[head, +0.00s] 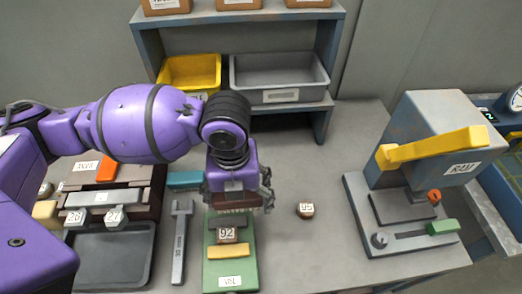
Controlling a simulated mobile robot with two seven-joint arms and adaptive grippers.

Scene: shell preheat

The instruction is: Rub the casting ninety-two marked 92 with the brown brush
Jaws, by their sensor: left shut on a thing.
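The casting marked 92 (227,237) is a small brown block with a white label. It sits on the green vise (228,272), between a dark bar and a yellow bar. My left gripper (238,196) hangs just behind it, pointing down, shut on a dark brown block-like thing (236,199) that looks like the brown brush. My right gripper is not in view.
A casting marked 95 (306,210) lies on the bench to the right. A grey wrench (181,245) lies left of the vise. The grey ram press (430,140) with a yellow lever stands right. Yellow (190,72) and grey (278,78) bins sit behind.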

